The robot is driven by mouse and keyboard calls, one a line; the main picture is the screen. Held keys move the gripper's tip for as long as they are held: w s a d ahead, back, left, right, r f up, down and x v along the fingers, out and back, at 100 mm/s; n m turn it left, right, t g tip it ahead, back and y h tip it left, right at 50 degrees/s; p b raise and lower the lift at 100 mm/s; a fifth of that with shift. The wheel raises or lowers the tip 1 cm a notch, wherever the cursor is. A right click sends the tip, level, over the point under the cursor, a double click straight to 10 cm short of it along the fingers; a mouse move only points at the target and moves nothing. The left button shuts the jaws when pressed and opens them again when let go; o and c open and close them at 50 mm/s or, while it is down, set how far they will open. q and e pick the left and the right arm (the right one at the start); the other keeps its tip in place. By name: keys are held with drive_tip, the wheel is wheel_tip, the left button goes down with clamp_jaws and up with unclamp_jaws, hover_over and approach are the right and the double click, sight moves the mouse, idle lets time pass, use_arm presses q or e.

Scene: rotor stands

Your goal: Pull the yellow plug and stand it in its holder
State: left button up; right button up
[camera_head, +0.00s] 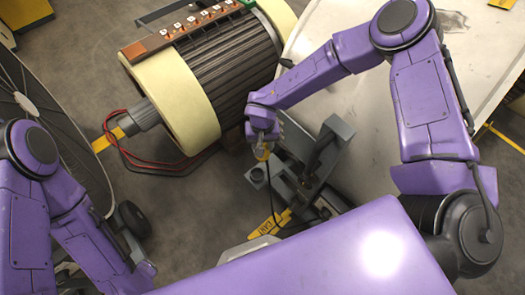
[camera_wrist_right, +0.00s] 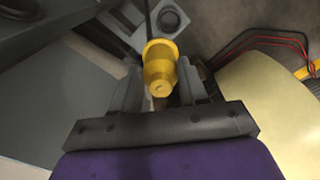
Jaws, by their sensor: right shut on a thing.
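The yellow plug (camera_head: 262,154) is between the fingers of my right gripper (camera_head: 263,147), which is shut on it. In the right wrist view the plug (camera_wrist_right: 161,65) shows its round yellow body between the two grey fingers (camera_wrist_right: 160,82). A dark cable (camera_head: 271,200) runs down below it. A small grey square block with a round opening, which looks like the holder (camera_head: 255,176), lies just below the plug in the head view. It also shows in the right wrist view (camera_wrist_right: 168,18), beyond the plug; the plug appears apart from it.
A large rotor with cream end rings (camera_head: 192,98) lies left of my right gripper, with red and black cables (camera_head: 122,155) by its shaft. A grey bracketed stand (camera_head: 325,150) is close on the right, beside a pale table (camera_head: 340,100).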

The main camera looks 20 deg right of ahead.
drive_tip(key=shift+m, duration=0.6)
drive_tip(key=f, duration=0.1)
drive_tip(key=a+f+b, duration=0.1)
drive_tip(key=f, duration=0.1)
drive_tip(key=a+f, duration=0.1)
drive_tip(key=f, duration=0.1)
drive_tip(key=shift+w+a, duration=0.1)
drive_tip(key=shift+a, duration=0.05)
drive_tip(key=shift+f+b, duration=0.25)
drive_tip(key=shift+b, duration=0.2)
use_arm(q)
wheel_tip(320, 180, down, 8)
drive_tip(key=b, duration=0.4)
drive_tip(key=shift+f+b, duration=0.2)
drive_tip(key=shift+b, duration=0.1)
use_arm(e)
wheel_tip(320, 180, down, 4)
drive_tip(key=shift+f, duration=0.25)
use_arm(q)
drive_tip(key=shift+r+p, duration=0.3)
use_arm(e)
drive_tip(key=shift+f, duration=0.15)
use_arm(q)
drive_tip(key=shift+f, duration=0.1)
use_arm(e)
drive_tip(key=shift+f, duration=0.4)
use_arm(q)
drive_tip(key=shift+f, duration=0.1)
use_arm(e)
drive_tip(key=shift+f, duration=0.25)
